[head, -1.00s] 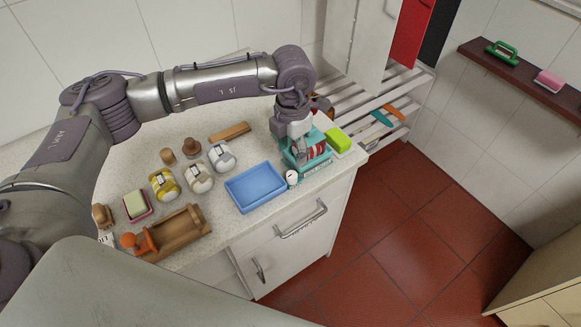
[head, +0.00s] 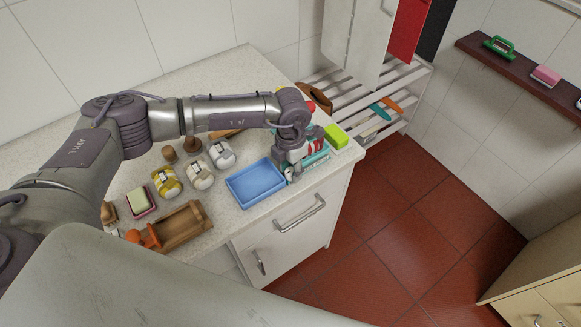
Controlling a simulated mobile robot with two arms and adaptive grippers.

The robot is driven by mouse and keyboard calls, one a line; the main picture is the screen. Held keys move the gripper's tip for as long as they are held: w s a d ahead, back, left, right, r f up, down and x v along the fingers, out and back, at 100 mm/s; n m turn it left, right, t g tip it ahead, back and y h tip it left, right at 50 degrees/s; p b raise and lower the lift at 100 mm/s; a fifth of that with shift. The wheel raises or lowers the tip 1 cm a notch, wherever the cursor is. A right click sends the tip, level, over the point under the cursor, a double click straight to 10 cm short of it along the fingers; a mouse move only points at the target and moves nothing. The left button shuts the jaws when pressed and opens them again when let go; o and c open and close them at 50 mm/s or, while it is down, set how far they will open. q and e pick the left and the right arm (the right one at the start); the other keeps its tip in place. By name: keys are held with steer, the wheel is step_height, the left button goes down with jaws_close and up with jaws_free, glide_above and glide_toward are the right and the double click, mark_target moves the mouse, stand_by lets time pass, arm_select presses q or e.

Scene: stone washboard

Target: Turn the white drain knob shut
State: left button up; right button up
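The small white drain knob (head: 290,175) is at the front left corner of a teal stand (head: 319,161) on the counter, beside a blue tray. My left gripper (head: 289,168) points down right over the knob and hides much of it. The fingers are too small and too covered to tell whether they touch the knob or how far apart they are. The gripper also covers part of the teal stand and the red-and-white item in it. My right gripper is not in view.
The blue tray (head: 256,183) lies just left of the knob. Several jars, a soap dish (head: 140,201) and a wooden tray (head: 184,229) stand further left on the counter (head: 225,218). A lime green block (head: 337,136) is behind the teal stand. Open floor lies to the right.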

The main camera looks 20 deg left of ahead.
mark_target(290, 170)
arm_select(q)
jaws_close()
steer(key=shift+f+m+b, duration=0.2)
steer(key=shift+m+b, duration=0.2)
steer(key=shift+b, duration=0.35)
steer(key=shift+r+m, duration=0.2)
steer(key=shift+m, duration=0.2)
steer(key=shift+o, duration=2.4)
jaws_free()
step_height(290, 170, up, 12)
